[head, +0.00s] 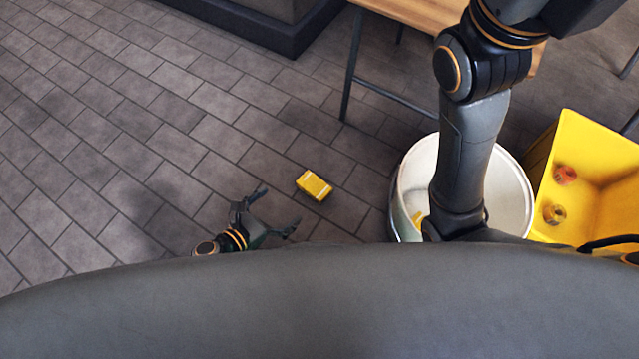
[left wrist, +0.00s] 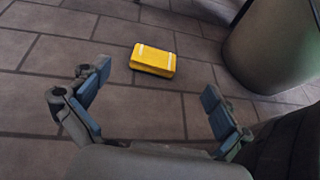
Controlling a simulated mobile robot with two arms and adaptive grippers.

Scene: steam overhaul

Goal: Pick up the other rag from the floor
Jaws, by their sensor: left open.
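A folded yellow rag (head: 314,186) with pale stripes lies on the grey tiled floor. My left gripper (head: 268,212) is open and empty, low over the floor just left of the rag and apart from it. In the left wrist view the rag (left wrist: 153,60) lies beyond the open fingertips (left wrist: 157,82), roughly between them. My right arm reaches down over a white round bin (head: 512,190); its gripper is hidden. A small yellow piece (head: 418,218) shows inside the bin, too little to identify.
A yellow crate (head: 592,180) with a couple of round items inside stands right of the bin. A wooden-topped table (head: 420,12) with dark metal legs stands behind. A dark plinth (head: 245,25) is at the back. The floor to the left is clear.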

